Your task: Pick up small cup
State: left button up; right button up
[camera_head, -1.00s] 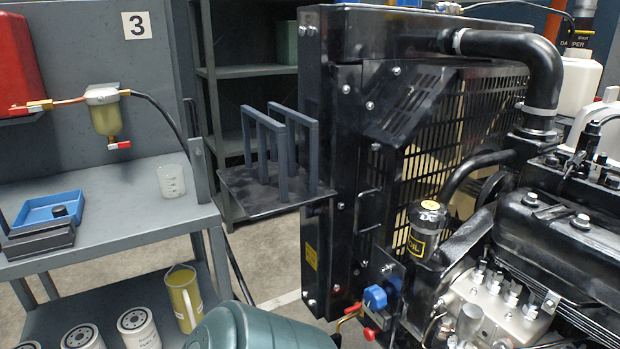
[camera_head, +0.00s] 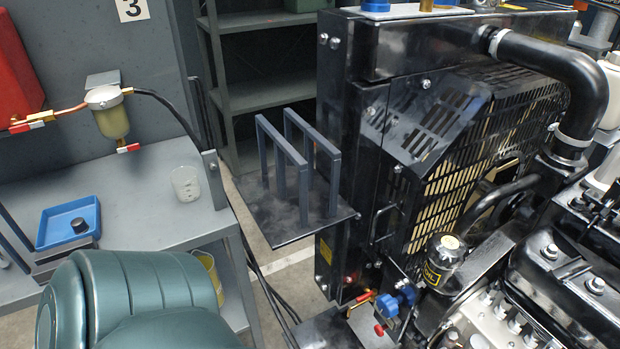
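A small translucent white cup (camera_head: 186,184) stands upright on the grey workbench (camera_head: 150,190), near its right end beside a grey upright post. A larger yellowish jug (camera_head: 210,272) is partly visible on the shelf below, mostly hidden behind a green rounded body in the foreground, which may be part of my arm. Neither of my grippers shows in the view, and nothing touches the cup.
A blue tray (camera_head: 68,222) with a black cap (camera_head: 80,226) lies on the bench left of the cup. A fuel filter (camera_head: 110,115) hangs above the bench. A grey rack (camera_head: 290,215) sticks out from the black engine frame (camera_head: 345,150) at the right. Bench surface around the cup is clear.

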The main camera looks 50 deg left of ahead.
aim_at(186, 185)
jog(key=u, duration=1.55)
jog(key=k+u, duration=0.15)
jog(key=u, duration=0.25)
jog(key=k+u, duration=0.15)
jog(key=u, duration=0.25)
